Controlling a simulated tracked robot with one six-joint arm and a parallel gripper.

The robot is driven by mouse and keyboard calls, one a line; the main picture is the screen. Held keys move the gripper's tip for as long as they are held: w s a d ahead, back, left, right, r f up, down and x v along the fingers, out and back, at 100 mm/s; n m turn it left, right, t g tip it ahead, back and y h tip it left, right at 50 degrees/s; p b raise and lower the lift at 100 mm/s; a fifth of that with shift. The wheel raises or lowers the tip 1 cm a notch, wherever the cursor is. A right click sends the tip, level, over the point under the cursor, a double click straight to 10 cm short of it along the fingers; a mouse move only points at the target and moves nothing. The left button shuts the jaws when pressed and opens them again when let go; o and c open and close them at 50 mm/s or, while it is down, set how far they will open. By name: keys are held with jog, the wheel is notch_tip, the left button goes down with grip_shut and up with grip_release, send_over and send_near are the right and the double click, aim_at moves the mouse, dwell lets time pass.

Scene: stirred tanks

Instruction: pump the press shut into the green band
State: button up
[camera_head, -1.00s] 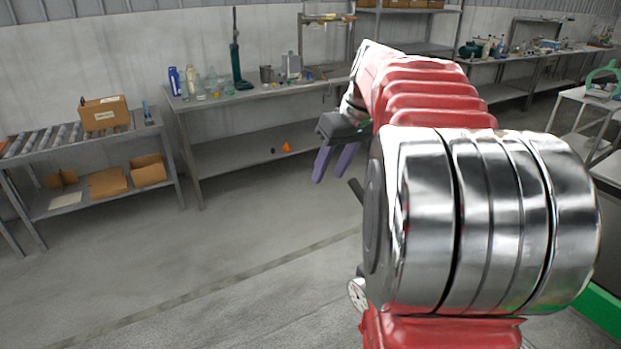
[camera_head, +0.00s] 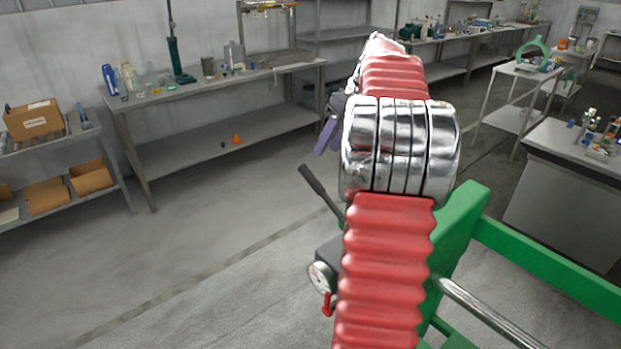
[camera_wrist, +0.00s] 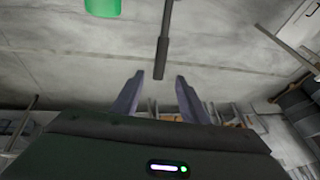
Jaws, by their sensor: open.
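The press shows its green frame (camera_head: 540,255) at the right in the head view, partly hidden behind my arm. A pressure gauge (camera_head: 320,277) sits on its dark pump, with a small red handle (camera_head: 327,304) below; I cannot read the needle. The black pump lever (camera_head: 322,192) slants up and left from the pump. My gripper (camera_head: 325,145) is open, its purple fingers mostly hidden behind my arm. In the wrist view, the lever's dark grip (camera_wrist: 162,55) ends between the fingertips of my gripper (camera_wrist: 160,82) in the picture; contact cannot be told.
A grey workbench (camera_head: 220,90) with bottles stands along the back wall. A roller rack with a cardboard box (camera_head: 33,120) is at the left. A cabinet (camera_head: 560,190) and a white stand (camera_head: 518,120) are at the right. The floor (camera_head: 220,215) at centre left is clear.

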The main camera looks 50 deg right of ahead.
aim_at(312, 175)
jog(key=x, duration=1.3)
jog(key=shift+w+f, duration=0.1)
jog(key=shift+f, duration=0.25)
grip_shut()
